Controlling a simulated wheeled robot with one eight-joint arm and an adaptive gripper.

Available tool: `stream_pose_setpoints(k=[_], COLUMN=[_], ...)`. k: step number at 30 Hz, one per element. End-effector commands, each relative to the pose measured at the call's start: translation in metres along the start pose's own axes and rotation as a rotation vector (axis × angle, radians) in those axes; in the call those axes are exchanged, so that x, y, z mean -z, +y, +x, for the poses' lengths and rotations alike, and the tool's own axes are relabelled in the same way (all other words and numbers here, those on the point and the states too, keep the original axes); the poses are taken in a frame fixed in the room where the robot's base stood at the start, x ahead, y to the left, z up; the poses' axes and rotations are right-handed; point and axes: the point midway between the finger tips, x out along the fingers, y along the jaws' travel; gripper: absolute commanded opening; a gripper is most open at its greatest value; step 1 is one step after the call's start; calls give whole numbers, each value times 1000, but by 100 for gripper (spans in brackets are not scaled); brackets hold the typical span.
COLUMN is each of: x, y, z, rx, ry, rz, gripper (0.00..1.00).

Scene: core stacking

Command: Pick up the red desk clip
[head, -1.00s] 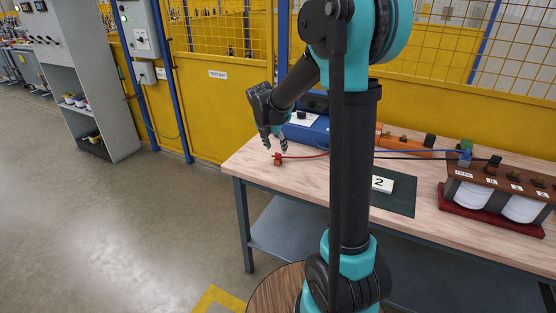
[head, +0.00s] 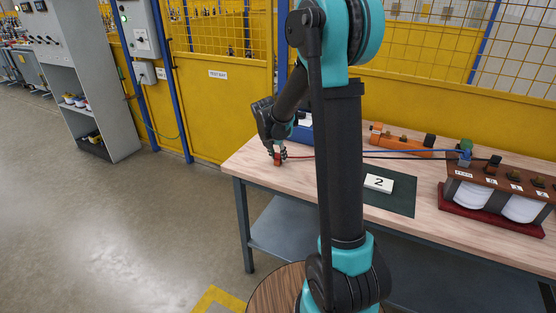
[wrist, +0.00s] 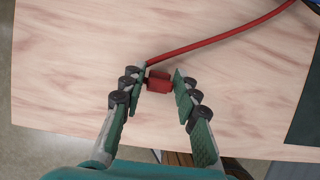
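The red desk clip (wrist: 159,82) lies near the left end of the wooden table (wrist: 70,60), with a red cable (wrist: 225,34) running from it. In the head view the red clip (head: 277,161) shows small at my gripper (head: 279,154). In the wrist view my gripper (wrist: 160,80) has its fingers spread on both sides of the clip. The left finger is close to it or touching; I cannot tell which. A gap shows between the clip and the right finger.
A blue box (head: 303,133) stands behind my gripper. A dark mat with a white "2" card (head: 378,183) lies to the right. The table's front edge is near the clip.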

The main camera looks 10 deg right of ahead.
Motion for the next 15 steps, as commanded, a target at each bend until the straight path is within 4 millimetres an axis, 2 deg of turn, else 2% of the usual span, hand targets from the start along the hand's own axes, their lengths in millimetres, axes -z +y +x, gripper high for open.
stream_pose_setpoints(k=[1,6,15], x=[0,0,0], y=[0,0,0], z=[0,0,-1], rx=[0,0,0], ry=[0,0,0], rz=[0,0,0], gripper=[21,0,0])
